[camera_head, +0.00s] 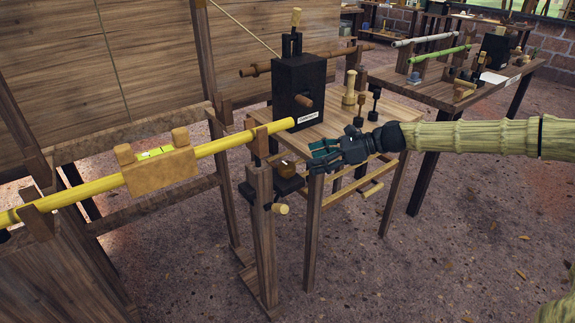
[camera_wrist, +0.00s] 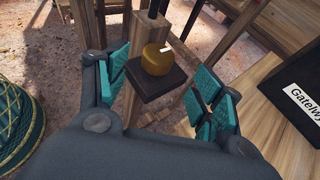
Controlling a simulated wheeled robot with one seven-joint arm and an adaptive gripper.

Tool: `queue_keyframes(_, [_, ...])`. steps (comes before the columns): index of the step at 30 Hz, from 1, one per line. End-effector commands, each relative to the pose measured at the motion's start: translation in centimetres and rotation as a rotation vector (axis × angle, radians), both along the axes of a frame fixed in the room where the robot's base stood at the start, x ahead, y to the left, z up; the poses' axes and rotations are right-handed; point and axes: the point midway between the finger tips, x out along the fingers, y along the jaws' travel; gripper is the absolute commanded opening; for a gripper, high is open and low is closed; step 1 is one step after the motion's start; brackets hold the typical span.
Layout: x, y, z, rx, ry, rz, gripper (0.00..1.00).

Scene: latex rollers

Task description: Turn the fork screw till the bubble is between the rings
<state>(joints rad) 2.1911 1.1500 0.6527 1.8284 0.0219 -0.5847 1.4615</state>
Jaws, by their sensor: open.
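A yellow pole (camera_head: 88,190) lies across a left support and a wooden fork (camera_head: 258,140) on a post. A wooden level (camera_head: 160,170) sits on the pole, with a small yellow-green vial (camera_head: 157,152) on top; its bubble and rings are too small to tell apart. Below the fork, a round brown knob (camera_head: 285,169) stands on a dark block; it looks like the fork screw. My gripper (camera_head: 320,152) is open and empty, just right of the knob and slightly above it. In the wrist view the knob (camera_wrist: 155,60) appears between the spread teal fingers, apart from them.
A black box (camera_head: 299,90) with a white label stands on the wooden table (camera_head: 330,125) behind my gripper. A pale peg (camera_head: 349,92) and dark pegs stand near my wrist. A light wooden handle (camera_head: 278,208) sticks out below the knob. A second table (camera_head: 450,100) stands behind.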

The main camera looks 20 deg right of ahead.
Motion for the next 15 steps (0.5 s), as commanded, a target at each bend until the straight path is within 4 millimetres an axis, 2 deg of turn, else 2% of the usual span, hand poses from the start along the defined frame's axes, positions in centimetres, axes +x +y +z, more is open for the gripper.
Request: queue_keyframes(15, [2.1, 5.3, -2.6, -0.001, 0.002, 0.004, 0.67])
